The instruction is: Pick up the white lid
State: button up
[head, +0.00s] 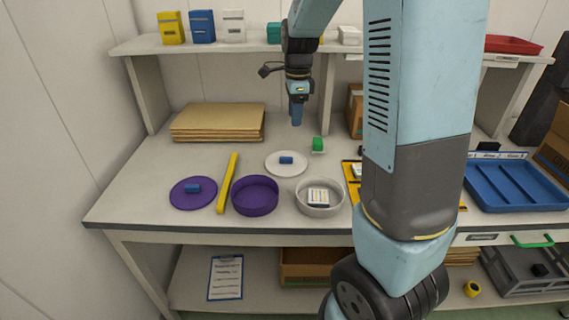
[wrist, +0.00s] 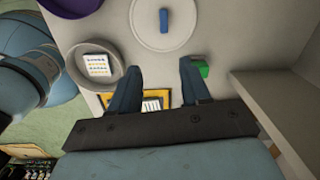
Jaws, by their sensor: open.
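The white lid (head: 288,171) is a flat round disc lying on the white bench, with a small blue handle (head: 286,160) in its middle. It also shows at the top of the wrist view (wrist: 146,24), partly cut off by the frame edge, with the blue handle (wrist: 164,20) standing out. My gripper (head: 296,121) is above the bench, over the area behind the lid. In the wrist view, its two fingers (wrist: 159,80) are apart with nothing between them, and the lid lies beyond their tips.
A white round tub (head: 300,208) holding a small box stands right of the lid, and a purple tub (head: 255,208) stands to its left. A green block (head: 318,144) is close behind the lid. A yellow bar (head: 227,184) and purple lid (head: 180,201) lie farther left.

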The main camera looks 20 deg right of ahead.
notch_tip(320, 180, down, 2)
jog(key=w+m, duration=0.2)
send_over(291, 157)
jog(key=f, duration=0.8)
jog(key=shift+d+f, duration=0.25)
jog(key=shift+f, duration=0.05)
jog(key=shift+a+f, duration=0.15)
jog(key=shift+f, duration=1.2)
jog(key=shift+a+f, duration=0.1)
jog(key=shift+f, duration=1.2)
jog(key=shift+c, duration=0.5)
grip_shut()
